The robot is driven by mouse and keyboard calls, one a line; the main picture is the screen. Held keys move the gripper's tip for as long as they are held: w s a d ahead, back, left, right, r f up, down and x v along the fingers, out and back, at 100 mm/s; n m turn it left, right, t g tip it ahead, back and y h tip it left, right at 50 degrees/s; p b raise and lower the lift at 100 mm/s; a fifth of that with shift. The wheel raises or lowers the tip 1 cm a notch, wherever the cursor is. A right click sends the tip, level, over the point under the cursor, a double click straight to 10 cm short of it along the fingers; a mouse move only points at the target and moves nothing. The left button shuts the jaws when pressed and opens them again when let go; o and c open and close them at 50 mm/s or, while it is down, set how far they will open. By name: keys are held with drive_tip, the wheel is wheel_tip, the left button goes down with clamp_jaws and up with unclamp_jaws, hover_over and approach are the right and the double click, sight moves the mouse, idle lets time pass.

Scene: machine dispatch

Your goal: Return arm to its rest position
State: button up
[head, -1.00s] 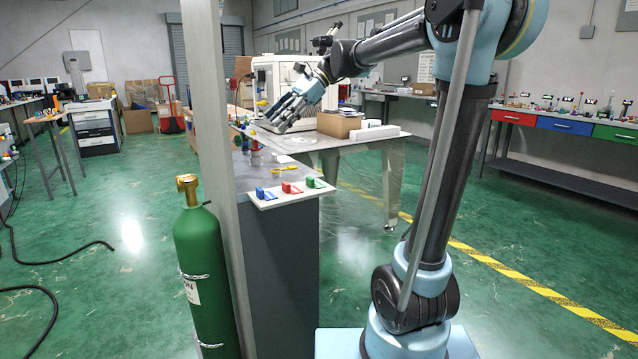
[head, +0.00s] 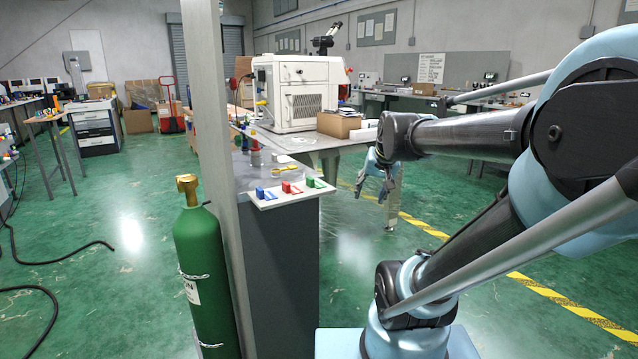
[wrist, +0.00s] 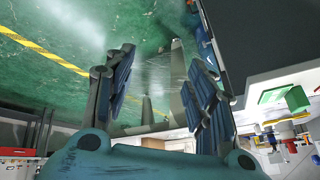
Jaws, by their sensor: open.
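My gripper (head: 370,192) hangs below the end of my arm in the head view, fingers pointing down and a little left. It is clear of the dark cabinet, to its right, and in front of the metal table. In the wrist view the two blue-padded fingers of my gripper (wrist: 160,90) stand wide apart with nothing between them. Green floor shows past them. My arm is folded, its forearm reaching left from the elbow at the right edge.
A white board with blue, red and green switches (head: 290,193) sits on the dark cabinet (head: 280,265), left of my gripper. A green gas cylinder (head: 205,275) and a grey post (head: 212,130) stand farther left. A white machine (head: 295,92) and cardboard box (head: 338,124) are behind.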

drive_tip(key=s+d+f+n+g, duration=0.1)
drive_tip(key=s+f+g, duration=0.1)
drive_tip(key=s+f, duration=0.4)
drive_tip(key=s+d+f+n+g+h, duration=0.1)
drive_tip(key=s+d+f, duration=0.1)
drive_tip(key=s+f, duration=0.5)
drive_tip(key=s, duration=0.3)
drive_tip(key=shift+s+d+f+g, duration=0.25)
drive_tip(key=shift+s+d+g, duration=0.05)
drive_tip(key=shift+s+g, duration=0.1)
drive_tip(key=c, duration=0.4)
drive_tip(key=shift+d, duration=0.15)
